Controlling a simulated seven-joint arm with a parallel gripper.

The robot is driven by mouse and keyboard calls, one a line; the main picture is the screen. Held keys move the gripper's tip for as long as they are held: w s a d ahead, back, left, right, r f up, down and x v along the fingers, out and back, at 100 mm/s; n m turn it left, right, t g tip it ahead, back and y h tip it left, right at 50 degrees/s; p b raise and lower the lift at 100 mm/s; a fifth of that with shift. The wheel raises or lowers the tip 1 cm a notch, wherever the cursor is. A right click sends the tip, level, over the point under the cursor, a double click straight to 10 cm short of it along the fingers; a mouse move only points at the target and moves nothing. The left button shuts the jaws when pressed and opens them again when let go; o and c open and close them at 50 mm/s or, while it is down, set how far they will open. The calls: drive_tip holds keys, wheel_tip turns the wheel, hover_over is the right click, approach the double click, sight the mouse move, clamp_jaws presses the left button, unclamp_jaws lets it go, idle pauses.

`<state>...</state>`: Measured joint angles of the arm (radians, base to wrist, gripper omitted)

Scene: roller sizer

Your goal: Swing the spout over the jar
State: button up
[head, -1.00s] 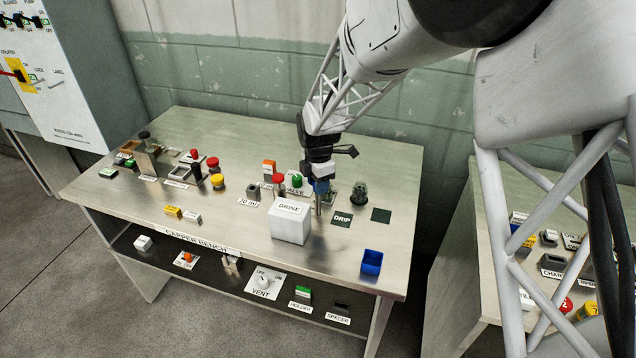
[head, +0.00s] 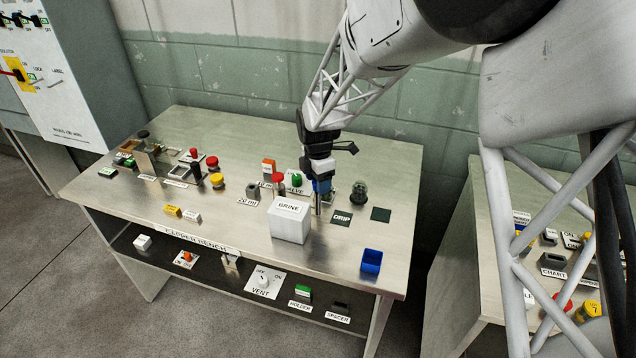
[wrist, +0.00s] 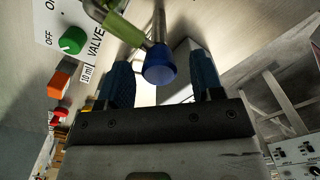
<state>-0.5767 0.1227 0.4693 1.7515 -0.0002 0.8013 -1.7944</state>
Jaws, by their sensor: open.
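My gripper (head: 322,188) points down over the right part of the bench, behind the white BRINE box. In the wrist view my gripper (wrist: 162,82) is open, its two blue fingers either side of a blue round end (wrist: 160,66) on a metal post. I cannot tell if they touch it. A greenish curved tube (wrist: 124,28) meets the post; this seems to be the spout. In the head view my gripper mostly hides it, with a metal post (head: 318,206) showing below. A dark green glassy rounded thing (head: 359,193), possibly the jar, stands to the right of my gripper.
The BRINE box (head: 290,221) stands close in front of my gripper. A DRIP plate (head: 341,219), a dark green square (head: 381,215) and a blue open box (head: 371,261) lie to the right. Red and green knobs (head: 296,180) stand close left.

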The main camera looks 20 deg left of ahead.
drive_tip(key=shift+r, duration=3.3)
